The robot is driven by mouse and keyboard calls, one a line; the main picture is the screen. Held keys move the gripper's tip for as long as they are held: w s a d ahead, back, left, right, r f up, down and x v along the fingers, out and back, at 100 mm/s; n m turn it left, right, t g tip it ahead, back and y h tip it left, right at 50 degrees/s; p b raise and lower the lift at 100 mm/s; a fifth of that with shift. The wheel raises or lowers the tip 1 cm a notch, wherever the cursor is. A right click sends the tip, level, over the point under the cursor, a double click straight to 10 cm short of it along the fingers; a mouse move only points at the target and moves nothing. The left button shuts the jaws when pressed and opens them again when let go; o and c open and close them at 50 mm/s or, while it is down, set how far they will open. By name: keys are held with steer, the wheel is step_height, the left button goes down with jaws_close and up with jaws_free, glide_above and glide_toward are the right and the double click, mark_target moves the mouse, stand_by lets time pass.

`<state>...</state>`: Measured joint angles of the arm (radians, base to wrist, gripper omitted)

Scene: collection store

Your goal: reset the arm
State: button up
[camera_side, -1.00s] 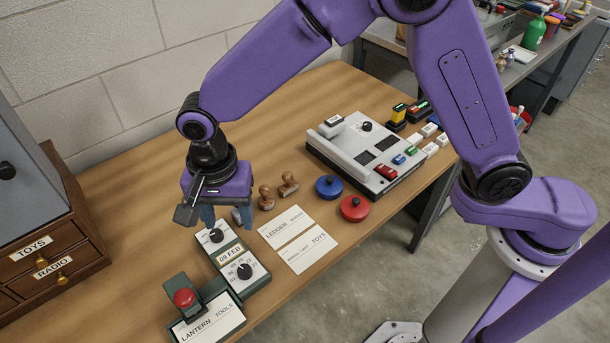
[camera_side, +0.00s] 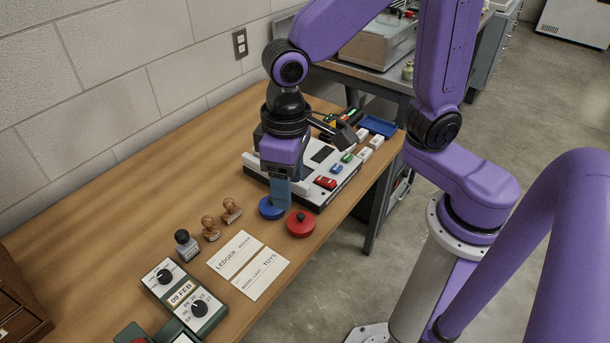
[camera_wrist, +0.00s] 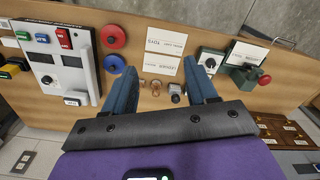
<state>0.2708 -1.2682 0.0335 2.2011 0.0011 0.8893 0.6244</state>
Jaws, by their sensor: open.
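My gripper (camera_side: 275,200) hangs fingers down in the side view, in front of the grey-white keyed machine (camera_side: 251,165). Its two blue fingers are apart, with nothing held between them in the wrist view (camera_wrist: 163,92). In the side view the fingers overlap the blue round knobbed piece (camera_side: 268,209); I cannot tell the height between them. The red round knobbed piece (camera_side: 300,225) sits to the right, apart from the fingers. A dark-knobbed stamp (camera_side: 187,245) stands upright on the table, clear of the gripper.
Two wooden-handled stamps (camera_side: 211,230) and two printed cards (camera_side: 248,264) lie left of the gripper. A blue tray (camera_side: 379,126) is at the far end. The table's back left is clear.

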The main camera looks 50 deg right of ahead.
steer(key=s+d+n, duration=0.8)
steer(key=s+d, duration=0.3)
steer(key=d, duration=0.2)
steer(key=shift+d+r, duration=0.25)
steer(key=shift+d, duration=0.05)
stand_by(2.1)
